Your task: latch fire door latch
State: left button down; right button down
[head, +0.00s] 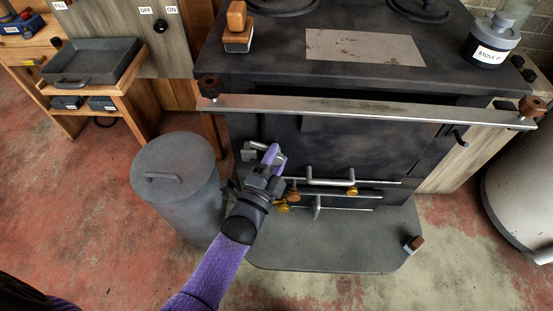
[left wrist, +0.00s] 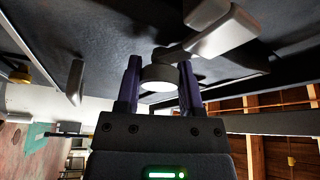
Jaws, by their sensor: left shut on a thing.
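The fire door (head: 350,150) is the dark panel on the front of the black stove. Its latch (head: 251,149) is a pale metal lever at the door's left edge, and it shows large in the left wrist view (left wrist: 222,35). My left gripper (head: 272,158) is at the latch, with its purple fingers shut on the latch's rounded end (left wrist: 158,78). The fingers stand on either side of that end. The gripper hides part of the latch in the head view. I cannot tell whether the door is fully closed. My right gripper is not in view.
A metal rail (head: 370,108) crosses the stove front above the door. Lower bars with brass knobs (head: 352,191) sit below it. A lidded grey bin (head: 175,190) stands close on the left.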

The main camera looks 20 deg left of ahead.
pick_arm(q)
jog(key=n+t+y+b, duration=0.1)
jog(key=n, duration=0.2)
jog(key=shift+f+n, duration=0.15)
jog(key=shift+n, duration=0.25)
jog(key=shift+n+y+b, duration=0.35)
jog(key=shift+n+y, duration=0.05)
jog(key=shift+n, duration=0.3)
jog(key=shift+t, duration=0.3)
jog(key=shift+c, duration=1.2)
grip_release()
